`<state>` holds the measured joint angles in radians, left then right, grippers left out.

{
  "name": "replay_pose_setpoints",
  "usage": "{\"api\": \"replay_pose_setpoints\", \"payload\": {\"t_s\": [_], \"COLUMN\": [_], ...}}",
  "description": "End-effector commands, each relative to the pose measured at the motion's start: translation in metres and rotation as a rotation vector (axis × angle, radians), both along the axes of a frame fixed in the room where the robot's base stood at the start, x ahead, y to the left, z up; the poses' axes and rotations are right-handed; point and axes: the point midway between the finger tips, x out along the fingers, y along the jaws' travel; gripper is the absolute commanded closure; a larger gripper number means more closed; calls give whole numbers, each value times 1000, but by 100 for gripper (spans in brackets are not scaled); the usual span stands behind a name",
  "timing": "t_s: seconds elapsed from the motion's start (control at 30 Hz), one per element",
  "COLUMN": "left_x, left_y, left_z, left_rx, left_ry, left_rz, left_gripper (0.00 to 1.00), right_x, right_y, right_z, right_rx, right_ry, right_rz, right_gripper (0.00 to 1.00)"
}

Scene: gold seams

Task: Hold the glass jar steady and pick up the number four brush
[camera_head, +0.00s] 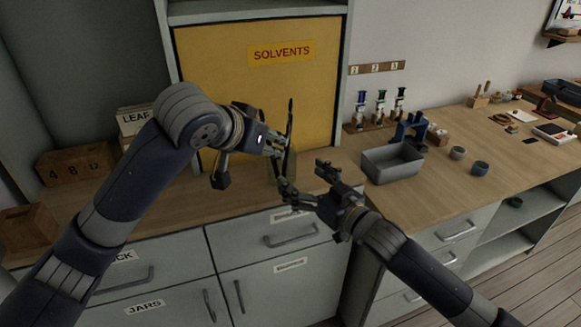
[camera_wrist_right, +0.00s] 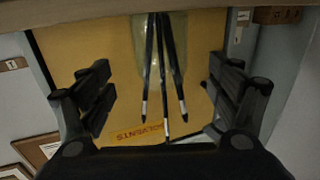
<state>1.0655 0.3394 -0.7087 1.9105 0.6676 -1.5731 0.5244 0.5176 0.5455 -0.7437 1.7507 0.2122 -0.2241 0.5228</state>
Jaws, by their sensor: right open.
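The glass jar (camera_head: 290,166), greenish and see-through, stands on the wooden counter before the yellow cabinet, partly hidden by my grippers. Dark brushes (camera_head: 290,115) stick up from it. The right wrist view shows the jar (camera_wrist_right: 176,42) upside down, with three dark handles (camera_wrist_right: 164,85) bearing pale bands; I cannot read any numbers. My left gripper (camera_head: 276,147) is at the jar's upper left side; whether it is closed on the jar is unclear. My right gripper (camera_head: 304,180) is open and empty in front of the jar, its fingers apart either side of the handles in the wrist view.
The yellow SOLVENTS cabinet (camera_head: 255,90) stands close behind the jar. A grey bin (camera_head: 392,165) and a rack of coloured bottles (camera_head: 378,112) are to the right. Wooden boxes (camera_head: 75,163) stand at the left. Counter space is clear around the jar's left.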

Motion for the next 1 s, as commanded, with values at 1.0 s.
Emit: {"api": "replay_pose_setpoints", "payload": {"t_s": [1.0], "left_x": [0], "left_y": [0], "left_z": [0], "left_rx": [0], "left_ry": [0], "left_rz": [0], "left_gripper": [67], "right_x": [70], "right_y": [51], "right_z": [1], "right_rx": [2], "right_ry": [-1], "right_rz": [0], "right_gripper": [35]}}
